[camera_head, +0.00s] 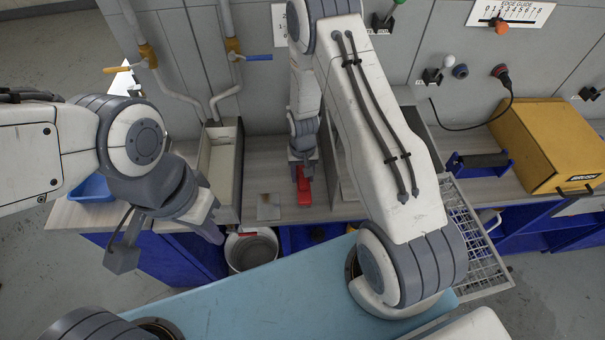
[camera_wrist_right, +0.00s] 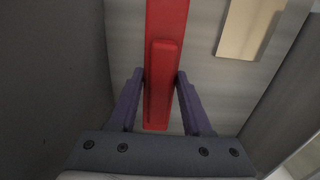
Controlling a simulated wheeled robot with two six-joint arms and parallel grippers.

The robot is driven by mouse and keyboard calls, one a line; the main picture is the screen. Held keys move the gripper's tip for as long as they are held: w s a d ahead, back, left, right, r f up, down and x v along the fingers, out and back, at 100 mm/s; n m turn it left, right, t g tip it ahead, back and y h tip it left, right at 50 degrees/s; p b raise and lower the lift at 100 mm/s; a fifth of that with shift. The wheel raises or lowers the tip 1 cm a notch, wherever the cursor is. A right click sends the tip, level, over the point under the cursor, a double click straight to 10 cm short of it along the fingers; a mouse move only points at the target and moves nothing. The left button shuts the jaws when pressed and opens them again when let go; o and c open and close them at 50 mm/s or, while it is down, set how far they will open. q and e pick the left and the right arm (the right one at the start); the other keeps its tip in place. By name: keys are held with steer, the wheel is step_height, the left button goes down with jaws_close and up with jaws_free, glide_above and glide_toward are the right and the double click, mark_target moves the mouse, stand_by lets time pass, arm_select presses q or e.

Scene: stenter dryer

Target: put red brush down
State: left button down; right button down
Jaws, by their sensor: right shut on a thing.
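The red brush (camera_head: 304,190) is at the middle of the bench in the head view. In the right wrist view the red brush (camera_wrist_right: 165,40) runs up from between the fingers, with its raised handle between them. My right gripper (camera_head: 302,164) points down and is shut on the brush. Its fingers (camera_wrist_right: 160,76) press on both sides of the handle. I cannot tell whether the brush touches the bench top. My left gripper (camera_head: 166,246) is open and empty, in front of the bench at the left.
A pale open bin (camera_head: 229,190) stands left of the brush. A small metal plate (camera_head: 269,207) lies between them. A bucket (camera_head: 252,250) is below the bench edge. A wire basket (camera_head: 475,240) and yellow box (camera_head: 545,145) are at the right. Pipes with valve handles (camera_head: 258,57) rise behind.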

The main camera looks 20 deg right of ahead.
steer(key=shift+f, duration=0.25)
steer(key=shift+c, duration=1.7)
jaws_free()
steer(key=shift+r, duration=0.1)
